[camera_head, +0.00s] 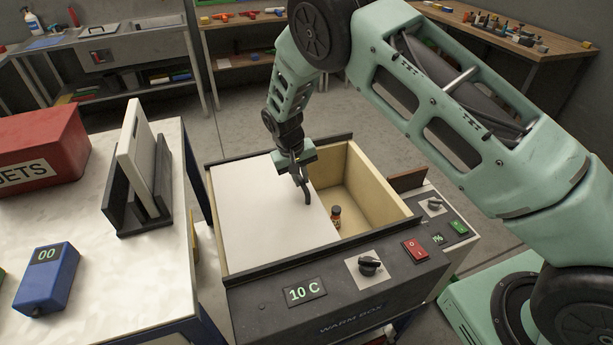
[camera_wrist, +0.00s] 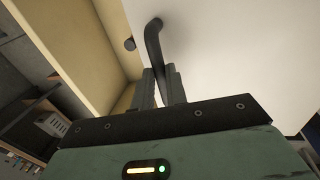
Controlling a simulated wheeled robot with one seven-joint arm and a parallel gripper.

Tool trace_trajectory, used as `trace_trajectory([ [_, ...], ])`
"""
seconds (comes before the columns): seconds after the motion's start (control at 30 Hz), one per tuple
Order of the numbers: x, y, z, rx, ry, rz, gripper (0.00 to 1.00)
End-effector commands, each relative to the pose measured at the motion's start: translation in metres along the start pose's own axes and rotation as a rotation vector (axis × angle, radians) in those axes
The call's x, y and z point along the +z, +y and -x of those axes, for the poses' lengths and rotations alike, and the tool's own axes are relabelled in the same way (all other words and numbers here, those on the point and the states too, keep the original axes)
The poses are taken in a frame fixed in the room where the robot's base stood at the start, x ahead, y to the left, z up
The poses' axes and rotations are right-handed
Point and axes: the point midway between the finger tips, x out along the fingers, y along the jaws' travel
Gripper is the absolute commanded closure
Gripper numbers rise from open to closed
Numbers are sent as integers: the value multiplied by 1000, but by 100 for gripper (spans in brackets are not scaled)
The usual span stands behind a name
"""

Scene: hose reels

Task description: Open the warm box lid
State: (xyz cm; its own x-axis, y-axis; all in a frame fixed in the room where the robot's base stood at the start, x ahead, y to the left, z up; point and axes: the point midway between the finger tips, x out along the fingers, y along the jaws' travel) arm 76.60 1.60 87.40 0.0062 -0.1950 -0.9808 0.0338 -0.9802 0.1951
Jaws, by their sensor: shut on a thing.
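The warm box (camera_head: 335,313) is a dark-framed box with a cream interior and a "10 C" display on its front. Its flat white lid (camera_head: 262,218) covers the left part of the opening, and the right part is uncovered. My gripper (camera_head: 299,174) is above the lid's right edge, shut on the black lid handle (camera_head: 307,194). In the wrist view, my gripper's fingers (camera_wrist: 161,88) close around the curved handle (camera_wrist: 153,42), which stands out from the white lid (camera_wrist: 235,50). The fingertips' exact contact is partly hidden.
A small dark bottle with an orange-red band (camera_head: 336,217) stands inside the box. The front panel has a knob (camera_head: 369,266) and a red switch (camera_head: 415,250). A white table at left holds a black rack (camera_head: 128,212), a blue device (camera_head: 46,280) and a red bin (camera_head: 40,140).

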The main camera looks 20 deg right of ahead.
Motion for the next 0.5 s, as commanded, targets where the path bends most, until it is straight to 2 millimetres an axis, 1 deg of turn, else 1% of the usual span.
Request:
trace_trajectory([
  [0.2,0,0,1,0,1,0,100],
  [0.23,0,0,1,-1,1,0,83],
  [0.27,0,0,1,-1,1,0,75],
  [0.3,0,0,1,0,1,0,64],
  [0.5,0,0,0,0,1,0,64],
])
